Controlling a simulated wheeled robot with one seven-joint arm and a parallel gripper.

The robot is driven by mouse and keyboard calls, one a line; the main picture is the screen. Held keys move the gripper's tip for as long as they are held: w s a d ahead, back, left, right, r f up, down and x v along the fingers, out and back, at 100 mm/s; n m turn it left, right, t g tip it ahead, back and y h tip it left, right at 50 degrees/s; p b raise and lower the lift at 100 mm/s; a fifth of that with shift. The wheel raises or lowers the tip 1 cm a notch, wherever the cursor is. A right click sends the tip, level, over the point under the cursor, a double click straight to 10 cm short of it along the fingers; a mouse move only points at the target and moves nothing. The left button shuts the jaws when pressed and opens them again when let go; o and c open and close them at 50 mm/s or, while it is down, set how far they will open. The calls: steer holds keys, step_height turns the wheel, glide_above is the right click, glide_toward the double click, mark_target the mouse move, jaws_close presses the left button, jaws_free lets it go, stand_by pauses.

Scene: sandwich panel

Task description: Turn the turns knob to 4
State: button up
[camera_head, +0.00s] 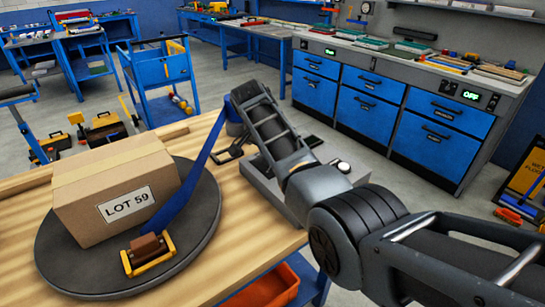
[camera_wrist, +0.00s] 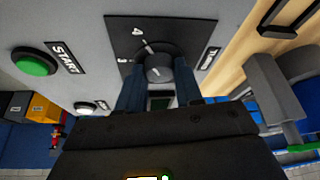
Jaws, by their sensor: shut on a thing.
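The turns knob (camera_wrist: 158,66) is a dark grey round knob on a black square dial plate (camera_wrist: 118,48) in the wrist view. A label, seemingly "Turns" (camera_wrist: 208,58), sits right of the knob. My gripper (camera_wrist: 159,78) has one finger on each side of the knob and is shut on it. In the head view my arm hides the knob and fingers.
The grey control box (camera_head: 262,183) stands on the wooden table. A green START button (camera_wrist: 35,62) and a white button (camera_wrist: 85,107) are on its panel. A carton marked LOT 59 (camera_head: 118,190) sits on a round dark turntable (camera_head: 60,262) with a blue strap (camera_head: 190,185).

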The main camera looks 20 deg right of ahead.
mark_target(266, 169)
stand_by(0.4)
steer(key=o, duration=1)
steer(key=v, duration=0.7)
steer(key=shift+a+r+b, duration=0.2)
steer(key=shift+r+b, duration=0.1)
steer(key=shift+r, duration=0.05)
steer(key=shift+s, duration=0.1)
